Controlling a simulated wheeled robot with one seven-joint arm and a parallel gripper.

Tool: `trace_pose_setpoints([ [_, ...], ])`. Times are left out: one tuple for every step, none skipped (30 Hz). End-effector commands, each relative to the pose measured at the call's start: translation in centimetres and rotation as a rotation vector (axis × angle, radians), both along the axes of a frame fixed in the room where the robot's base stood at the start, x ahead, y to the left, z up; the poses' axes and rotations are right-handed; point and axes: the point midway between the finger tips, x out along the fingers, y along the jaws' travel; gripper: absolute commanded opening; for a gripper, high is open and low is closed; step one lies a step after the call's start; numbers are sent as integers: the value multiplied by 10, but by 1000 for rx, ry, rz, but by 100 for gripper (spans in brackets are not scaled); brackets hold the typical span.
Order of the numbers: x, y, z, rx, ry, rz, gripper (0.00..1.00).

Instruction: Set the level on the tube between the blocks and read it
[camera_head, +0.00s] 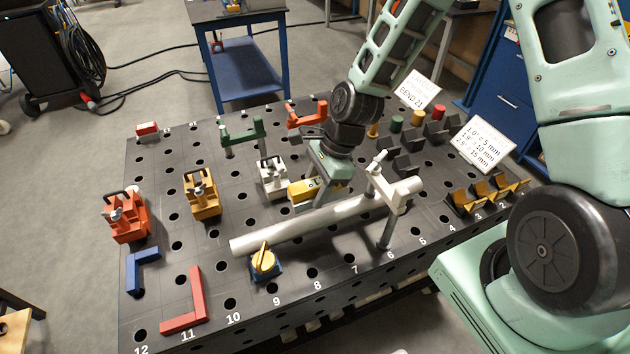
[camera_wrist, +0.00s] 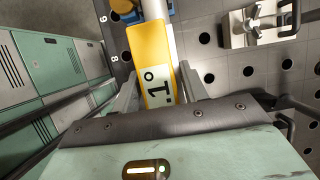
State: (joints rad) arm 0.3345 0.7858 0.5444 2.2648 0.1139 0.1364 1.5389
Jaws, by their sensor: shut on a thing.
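The yellow level (camera_head: 303,192) is held in my gripper (camera_head: 322,190), above or against the silver tube (camera_head: 290,222); I cannot tell whether it touches. In the wrist view the level (camera_wrist: 157,62) lies between the two fingers (camera_wrist: 160,95), and its pale display appears to read 1°; a further small mark beside the digit is unclear. The tube (camera_wrist: 155,8) shows past the level's far end. In the head view, the tube runs across the black table, with a white clamp (camera_head: 396,188) over its right end and a blue-based yellow knob (camera_head: 264,260) beside its left part.
The black holed table (camera_head: 215,270) carries a white block clamp (camera_head: 272,177), a yellow one (camera_head: 202,195) and an orange one (camera_head: 124,218) to the left. Blue (camera_head: 142,268) and red (camera_head: 185,308) angles lie at front left. A card (camera_head: 483,142) lists degrees in millimetres.

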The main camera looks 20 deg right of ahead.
Motion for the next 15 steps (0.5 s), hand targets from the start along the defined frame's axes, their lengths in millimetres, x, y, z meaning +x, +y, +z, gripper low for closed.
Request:
trace_pose_setpoints([
  [0, 0, 3, 1, 1, 10, 17],
  [0, 0, 3, 1, 1, 14, 17],
  [0, 0, 2, 1, 0, 17, 17],
  [0, 0, 0, 1, 0, 19, 17],
  [-1, 0, -1, 0, 0, 19, 17],
  [-1, 0, -4, 0, -1, 20, 17],
  [0, 0, -6, 0, -1, 20, 17],
  [0, 0, -8, 0, -1, 20, 17],
  [0, 0, -11, 0, -1, 20, 17],
  [0, 0, -14, 0, 0, 19, 17],
  [0, 0, -16, 0, 0, 19, 17],
  [0, 0, -20, 0, -1, 18, 17],
  [0, 0, -23, 0, -1, 18, 17],
  [0, 0, -26, 0, -1, 18, 17],
  [0, 0, -30, 0, -1, 18, 17],
])
